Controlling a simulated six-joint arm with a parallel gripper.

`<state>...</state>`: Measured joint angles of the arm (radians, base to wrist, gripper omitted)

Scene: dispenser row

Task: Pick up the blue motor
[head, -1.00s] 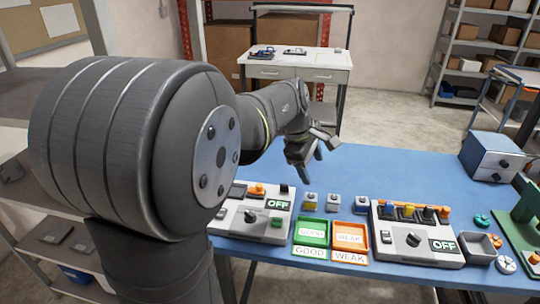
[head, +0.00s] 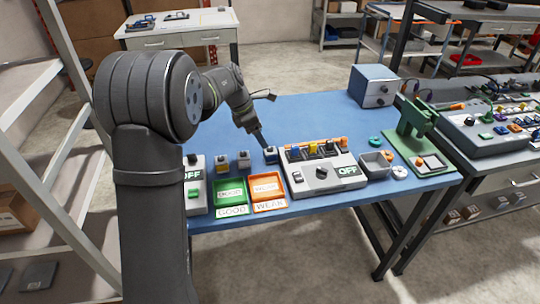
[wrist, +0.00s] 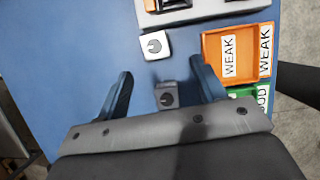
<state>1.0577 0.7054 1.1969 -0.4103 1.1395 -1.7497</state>
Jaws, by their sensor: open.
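A grey motor (head: 243,160) and a yellow motor (head: 222,165) stand left of the blue one. The green GOOD tray (head: 217,204) and orange WEAK tray (head: 284,203) lie in front. The dispenser (head: 318,182), marked OFF, stands close on the right.

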